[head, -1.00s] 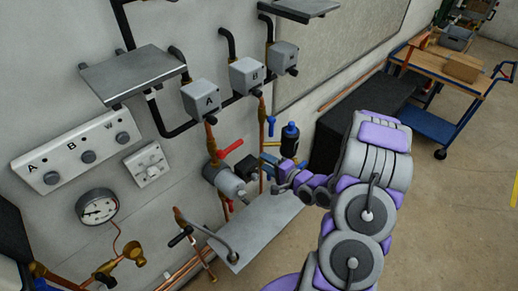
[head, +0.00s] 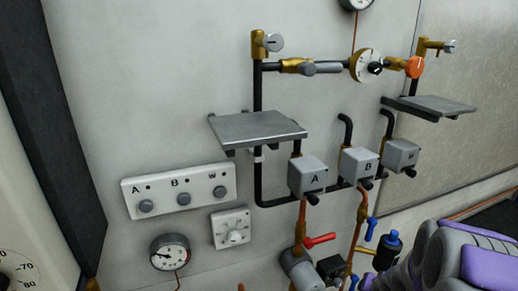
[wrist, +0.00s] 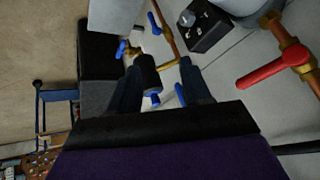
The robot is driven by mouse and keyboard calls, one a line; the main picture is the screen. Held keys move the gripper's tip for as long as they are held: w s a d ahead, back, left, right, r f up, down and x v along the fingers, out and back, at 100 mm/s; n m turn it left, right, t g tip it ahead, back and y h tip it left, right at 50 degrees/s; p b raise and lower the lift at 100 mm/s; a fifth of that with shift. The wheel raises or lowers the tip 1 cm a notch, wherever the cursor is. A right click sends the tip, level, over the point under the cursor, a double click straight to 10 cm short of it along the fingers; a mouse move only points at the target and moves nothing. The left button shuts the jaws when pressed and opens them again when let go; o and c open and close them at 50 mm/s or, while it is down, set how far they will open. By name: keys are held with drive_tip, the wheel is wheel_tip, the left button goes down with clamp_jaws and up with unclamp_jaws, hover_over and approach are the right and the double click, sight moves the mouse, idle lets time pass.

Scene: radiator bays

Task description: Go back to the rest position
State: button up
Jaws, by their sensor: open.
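My gripper (wrist: 160,74) shows in the wrist view with its two dark fingers apart and nothing visibly held. A black cylinder with a blue end (wrist: 150,80) appears between the fingers in the picture, close to the left one; I cannot tell how far beyond them it is. In the head view my purple and grey arm is at the lower right edge, and the gripper itself is not visible there.
Wall boxes A (head: 308,177), B (head: 359,167) and W (head: 401,157) stick out above the arm. Metal shelves (head: 258,128) project from the wall. A gauge (head: 169,252) and a button panel (head: 180,190) are at the left. Open floor (wrist: 35,40) shows in the wrist view.

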drive_tip(key=s+a+n+g+b, duration=0.2)
drive_tip(key=s+a, duration=0.4)
drive_tip(key=s, duration=0.4)
drive_tip(key=s+a+r+n+g+y+b, duration=0.1)
drive_tip(key=s+a+b, duration=0.4)
drive_tip(key=s, duration=0.5)
drive_tip(key=s+a+n+g+b, duration=0.3)
drive_tip(key=s+a+g, duration=0.2)
drive_tip(key=s, duration=0.6)
drive_tip(key=shift+a+r+n+y+b, duration=0.3)
drive_tip(key=shift+a+r+n+b, duration=0.1)
drive_tip(key=shift+a, duration=0.65)
